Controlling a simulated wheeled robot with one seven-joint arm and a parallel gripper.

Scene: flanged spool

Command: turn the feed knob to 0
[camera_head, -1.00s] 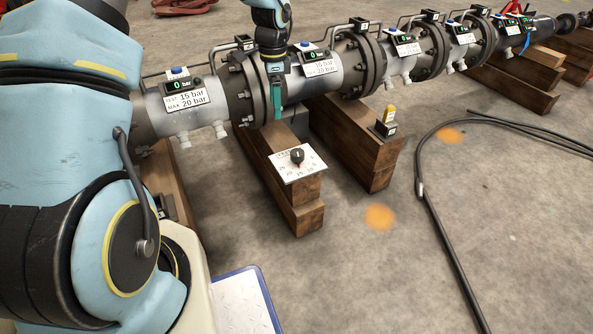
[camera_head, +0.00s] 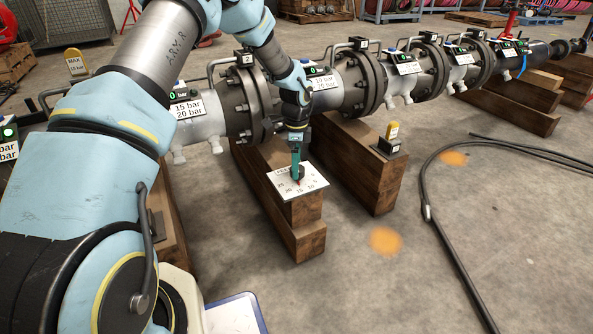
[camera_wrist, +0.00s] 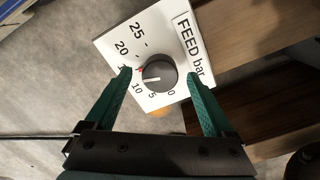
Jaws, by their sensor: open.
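The feed knob (camera_wrist: 160,70) is a round dark knob with a white pointer line, on a white dial plate (camera_wrist: 125,47) labelled FEED bar. Its line points left in the wrist view, roughly between 10 and 15. A small red mark is on the dial near 15 to 20. The 15 is partly hidden by a finger. My gripper (camera_wrist: 159,76) is open, with one green finger on each side of the knob; I cannot tell whether they touch it. In the head view my gripper (camera_head: 296,163) points down over the knob (camera_head: 299,173).
The dial plate sits on the end of a wooden beam (camera_head: 290,215). A flanged pipe line (camera_head: 335,90) with gauges runs behind. A second beam (camera_head: 365,170) carries a yellow-topped block (camera_head: 391,138). A black hose (camera_head: 450,250) lies on the floor at right.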

